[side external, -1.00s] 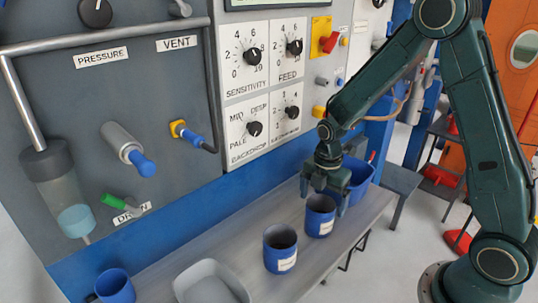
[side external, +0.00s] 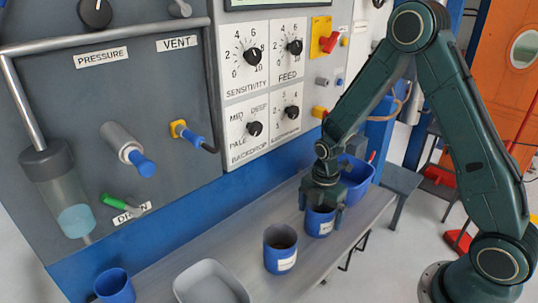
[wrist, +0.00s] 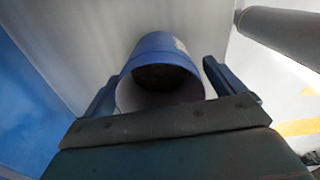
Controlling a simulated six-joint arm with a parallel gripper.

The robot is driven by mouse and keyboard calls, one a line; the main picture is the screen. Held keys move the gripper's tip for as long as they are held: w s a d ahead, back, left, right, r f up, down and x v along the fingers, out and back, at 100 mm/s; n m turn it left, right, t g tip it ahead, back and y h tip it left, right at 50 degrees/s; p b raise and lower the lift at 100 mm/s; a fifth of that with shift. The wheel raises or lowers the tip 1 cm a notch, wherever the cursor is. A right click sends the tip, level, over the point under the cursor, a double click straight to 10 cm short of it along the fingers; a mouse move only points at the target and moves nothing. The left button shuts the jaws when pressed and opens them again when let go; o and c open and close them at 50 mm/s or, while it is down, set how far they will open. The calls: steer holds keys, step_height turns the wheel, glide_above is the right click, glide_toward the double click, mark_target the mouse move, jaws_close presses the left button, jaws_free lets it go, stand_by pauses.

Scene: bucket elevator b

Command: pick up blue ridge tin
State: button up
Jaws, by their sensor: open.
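My gripper (side external: 322,208) is open and points down over a blue tin (side external: 320,226) with a white label, the farther one on the bench. Its fingers are on either side of the tin's upper part, and the gripper hides the tin's rim in the side view. In the wrist view, the open, hollow tin (wrist: 161,60) stands between the two fingers (wrist: 160,80), with a gap visible at the right one. A second labelled blue tin (side external: 280,252) stands upright nearer the camera. The label writing is too small to read, so I cannot tell which is blue ridge.
The grey bench (side external: 228,228) runs along a blue and grey panel with knobs. A blue cup (side external: 115,288) and a grey tray (side external: 210,284) are at its near end. A blue bin (side external: 357,178) stands just behind my gripper. Bare bench lies left of the tins.

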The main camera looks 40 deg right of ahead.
steer(key=shift+c, duration=0.4)
steer(key=c, duration=1.4)
steer(key=shift+r, duration=0.1)
step_height(320, 180, up, 20)
steer(key=shift+f, duration=0.1)
